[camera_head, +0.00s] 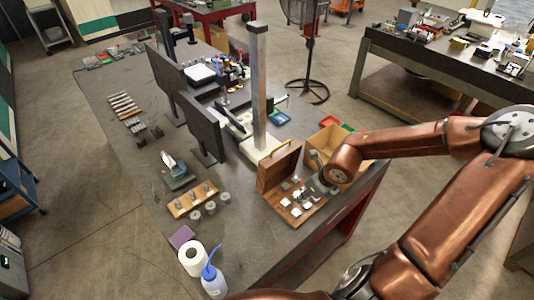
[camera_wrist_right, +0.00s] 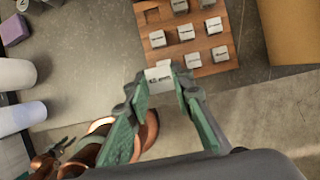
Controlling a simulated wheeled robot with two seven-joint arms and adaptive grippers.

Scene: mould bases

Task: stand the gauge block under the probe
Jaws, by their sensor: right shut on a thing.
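My right gripper (camera_wrist_right: 160,82) is shut on a small pale gauge block (camera_wrist_right: 158,73) with dark marking, held between the green fingertips in the right wrist view. The wooden block case (camera_wrist_right: 196,68) with several more blocks lies just beyond it. In the head view the case (camera_head: 289,209) lies open at the table's right edge, beside the gripper. A tall grey column (camera_head: 259,90) on a pale base (camera_head: 260,148) stands behind the case; I cannot make out its probe tip. Copper and dark parts at the lower left of the wrist view may be my left gripper (camera_wrist_right: 62,150), too small to read.
A wooden bin (camera_head: 328,141) stands behind the gripper. Dark panels (camera_head: 201,127) stand left of the column. The table's left middle has bare room.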

